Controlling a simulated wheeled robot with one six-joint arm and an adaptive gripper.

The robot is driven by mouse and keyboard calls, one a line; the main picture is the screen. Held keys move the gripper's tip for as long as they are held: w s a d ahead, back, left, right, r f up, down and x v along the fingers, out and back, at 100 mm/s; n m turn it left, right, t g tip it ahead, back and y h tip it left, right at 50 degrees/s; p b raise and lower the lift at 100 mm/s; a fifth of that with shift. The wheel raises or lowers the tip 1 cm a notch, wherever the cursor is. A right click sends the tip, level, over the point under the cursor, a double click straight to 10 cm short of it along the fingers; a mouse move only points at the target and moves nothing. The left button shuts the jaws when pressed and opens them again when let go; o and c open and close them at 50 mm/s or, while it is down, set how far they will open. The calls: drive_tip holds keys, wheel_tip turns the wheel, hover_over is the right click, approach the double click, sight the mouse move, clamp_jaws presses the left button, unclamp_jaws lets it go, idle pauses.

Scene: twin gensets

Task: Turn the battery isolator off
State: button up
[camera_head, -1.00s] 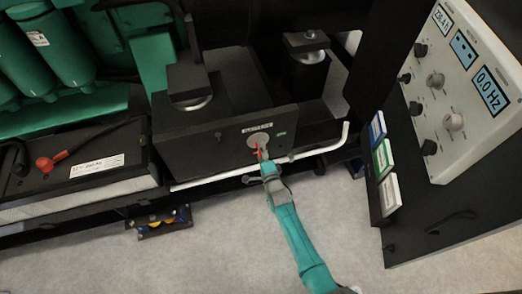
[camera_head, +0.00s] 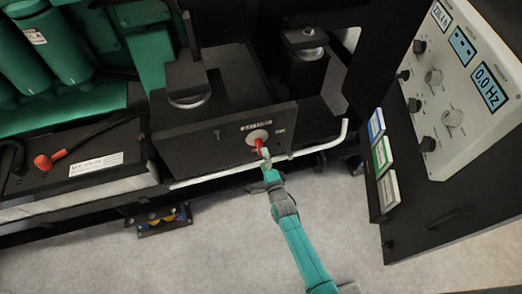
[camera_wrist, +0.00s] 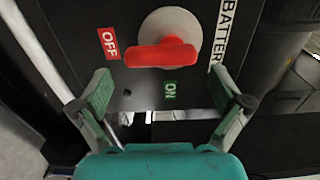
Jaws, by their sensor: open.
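The battery isolator is a red handle (camera_wrist: 160,55) on a pale round disc (camera_wrist: 180,24), set in a dark panel. The green ON label (camera_wrist: 170,90) is below the handle. In the head view the handle (camera_head: 257,146) points down. My gripper (camera_wrist: 161,74) is open, with its two fingers apart and nothing between them. It is just short of the handle, below it in the wrist view; in the head view my gripper (camera_head: 266,155) partly overlaps it.
A white rail (camera_head: 215,173) runs along the panel's lower edge, close to my gripper. A control cabinet (camera_head: 445,100) with displays and knobs stands at right. A black battery box (camera_head: 75,160) with a red terminal is at left.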

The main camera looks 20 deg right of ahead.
drive_tip(key=s, duration=0.7)
drive_tip(key=shift+s, duration=0.1)
idle(0.4)
